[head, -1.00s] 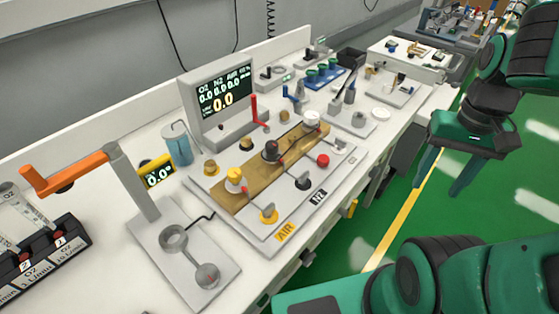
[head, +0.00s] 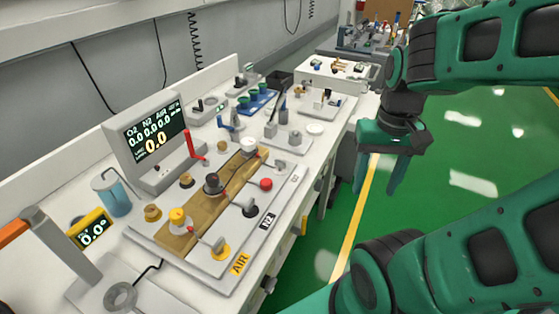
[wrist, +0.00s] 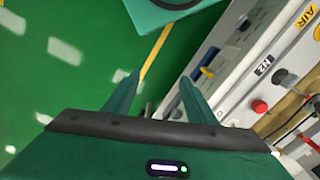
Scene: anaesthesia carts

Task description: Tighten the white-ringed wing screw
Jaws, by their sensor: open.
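My gripper (head: 376,186) hangs over the green floor to the right of the bench, fingers down, apart and empty. Its two fingers also show in the wrist view (wrist: 153,85). The gas panel (head: 195,274) lies on the bench to its left. Yellow-based (head: 221,251) and dark-based (head: 250,208) wing screws stand along its front edge. A small pale fitting (head: 277,165) beyond the red knob (head: 266,184) may be the white-ringed wing screw; it is too small to tell its ring or wing angle. My gripper touches nothing.
A brass block (head: 226,182) on the panel carries yellow, black and white-topped (head: 249,147) parts. A red lever (head: 196,145) and a display (head: 155,135) stand behind. The bench edge drops to open green floor (head: 470,200). More equipment (head: 335,68) stands farther back.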

